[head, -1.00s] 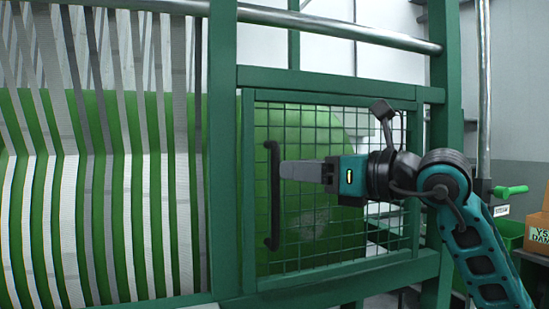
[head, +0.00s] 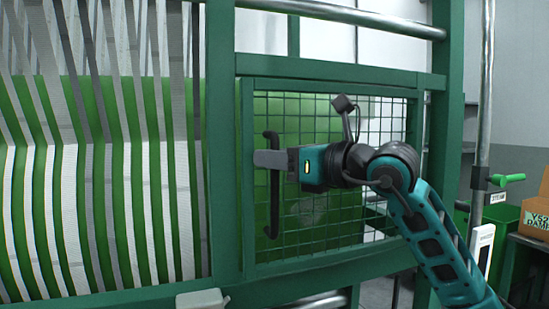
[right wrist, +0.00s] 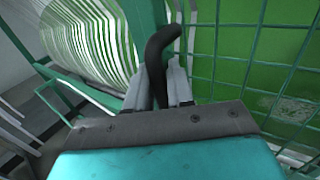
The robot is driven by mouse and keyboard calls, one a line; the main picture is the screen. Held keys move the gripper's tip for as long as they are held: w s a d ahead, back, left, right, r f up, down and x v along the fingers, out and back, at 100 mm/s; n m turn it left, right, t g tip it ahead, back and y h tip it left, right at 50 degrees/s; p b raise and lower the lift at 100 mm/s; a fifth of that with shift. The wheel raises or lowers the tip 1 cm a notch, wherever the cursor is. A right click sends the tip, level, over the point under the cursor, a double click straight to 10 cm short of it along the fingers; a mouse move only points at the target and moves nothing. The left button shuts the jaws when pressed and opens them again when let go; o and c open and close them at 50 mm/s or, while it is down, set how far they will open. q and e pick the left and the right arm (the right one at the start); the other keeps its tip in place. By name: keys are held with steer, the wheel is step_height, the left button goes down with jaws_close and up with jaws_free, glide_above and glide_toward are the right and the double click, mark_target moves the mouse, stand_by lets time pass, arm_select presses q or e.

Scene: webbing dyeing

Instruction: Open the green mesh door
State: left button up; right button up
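The green mesh door (head: 344,102) has a green frame and dark wire grid. It sits in the green machine frame, and I see no gap at its edges. A black vertical bar handle (head: 273,212) is on its left side. My right gripper (head: 268,160) is at the handle's upper half, with its fingers across it. In the right wrist view the black handle (right wrist: 157,62) stands between the two grey fingers, which lie close on both sides of it. The mesh (right wrist: 240,75) is just to the right there. My left gripper is not in view.
White and grey webbing strips (head: 100,200) run over a green drum left of the door. A steel rail (head: 340,12) crosses above, and a green post (head: 447,110) stands at the right. A cardboard box (head: 533,218) and a green valve handle (head: 507,180) are at far right.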

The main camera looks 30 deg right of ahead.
jaws_close()
